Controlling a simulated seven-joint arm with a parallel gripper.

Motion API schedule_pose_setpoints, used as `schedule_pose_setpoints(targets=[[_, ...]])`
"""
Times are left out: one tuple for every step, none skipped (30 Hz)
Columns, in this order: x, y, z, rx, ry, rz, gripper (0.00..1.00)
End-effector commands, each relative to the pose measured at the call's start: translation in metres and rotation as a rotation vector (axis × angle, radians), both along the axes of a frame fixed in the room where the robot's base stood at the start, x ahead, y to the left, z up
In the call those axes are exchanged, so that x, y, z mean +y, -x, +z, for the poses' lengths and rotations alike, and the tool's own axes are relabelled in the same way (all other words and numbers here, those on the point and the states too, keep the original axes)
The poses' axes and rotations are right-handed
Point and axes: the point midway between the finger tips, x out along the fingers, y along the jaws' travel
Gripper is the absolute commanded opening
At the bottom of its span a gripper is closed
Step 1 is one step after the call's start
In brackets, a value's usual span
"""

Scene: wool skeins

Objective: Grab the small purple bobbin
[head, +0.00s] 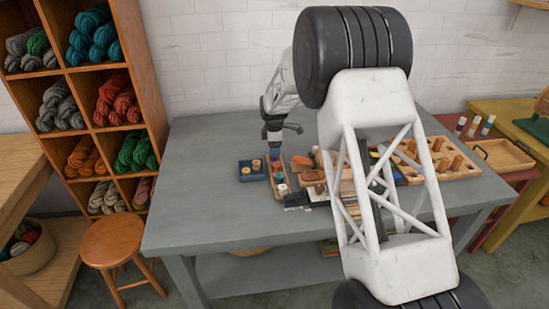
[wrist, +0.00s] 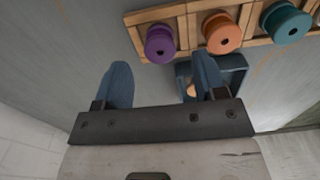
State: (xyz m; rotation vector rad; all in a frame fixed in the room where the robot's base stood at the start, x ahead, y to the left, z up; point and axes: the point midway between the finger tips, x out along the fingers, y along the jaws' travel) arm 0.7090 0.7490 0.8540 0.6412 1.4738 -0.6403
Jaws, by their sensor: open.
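The small purple bobbin (wrist: 160,42) sits upright at the end of a narrow wooden tray (wrist: 178,11), in its own compartment. In the wrist view it lies ahead of my gripper (wrist: 162,76), roughly centred between the two blue fingertips but beyond them. My gripper is open, with nothing between its fingers. In the head view my gripper (head: 275,139) points down over the far end of the tray; the bobbin is small and hard to make out there.
An orange bobbin (wrist: 222,33) and a teal bobbin (wrist: 285,23) stand beside the purple one in the tray. A dark blue tray (head: 243,179) with small bobbins stands close to its left. The grey table (head: 195,205) is clear further left.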

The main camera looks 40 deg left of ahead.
Motion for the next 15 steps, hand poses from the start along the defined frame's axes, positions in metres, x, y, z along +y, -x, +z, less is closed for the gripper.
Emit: schedule_pose_setpoints(targets=[[-0.001, 0.0, -0.007, 0.001, 0.001, 0.0, 0.65], [-0.001, 0.0, -0.01, 0.001, 0.001, 0.0, 0.65], [-0.001, 0.0, -0.014, 0.001, 0.001, 0.0, 0.65], [-0.001, 0.0, -0.018, 0.001, 0.001, 0.0, 0.65], [-0.001, 0.0, -0.021, 0.001, 0.001, 0.0, 0.65], [-0.001, 0.0, -0.024, 0.001, 0.001, 0.0, 0.65], [-0.001, 0.0, -0.027, 0.001, 0.001, 0.0, 0.65], [-0.001, 0.0, -0.029, 0.001, 0.001, 0.0, 0.65], [-0.001, 0.0, -0.031, 0.001, 0.001, 0.0, 0.65], [-0.001, 0.0, -0.032, 0.001, 0.001, 0.0, 0.65], [-0.001, 0.0, -0.033, 0.001, 0.001, 0.0, 0.65], [-0.001, 0.0, -0.033, 0.001, 0.001, 0.0, 0.65], [-0.001, 0.0, -0.033, 0.001, 0.001, 0.0, 0.65], [-0.001, 0.0, -0.033, 0.001, 0.001, 0.0, 0.65], [-0.001, 0.0, -0.033, 0.001, 0.001, 0.0, 0.65]])
